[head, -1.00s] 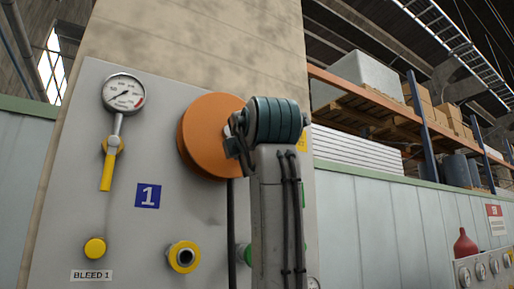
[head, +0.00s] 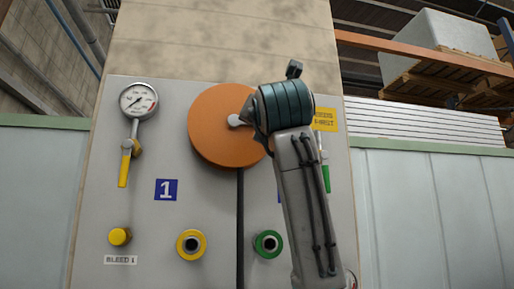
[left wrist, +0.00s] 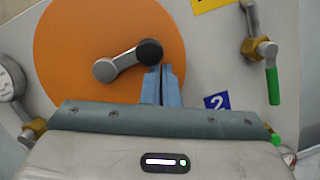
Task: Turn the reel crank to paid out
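The orange reel (head: 215,128) is on the grey panel in the head view. Its grey crank hub (head: 237,120) shows at the reel's middle, and my left wrist hides the rest of the crank. In the left wrist view the crank arm (left wrist: 122,62) runs from the hub, right and slightly up, to a black knob (left wrist: 150,52). My left gripper's blue fingers (left wrist: 161,70) are together, with only a thin dark line between them. Their tips are at the knob's lower right edge. I cannot tell whether they touch it. My right gripper is not in view.
A pressure gauge (head: 138,100) with a yellow lever (head: 125,165) is left of the reel. A yellow port (head: 191,244) and a green port (head: 268,244) are below it. A green-handled valve (left wrist: 272,84) is to the right in the left wrist view. A dark cable hangs beneath the reel.

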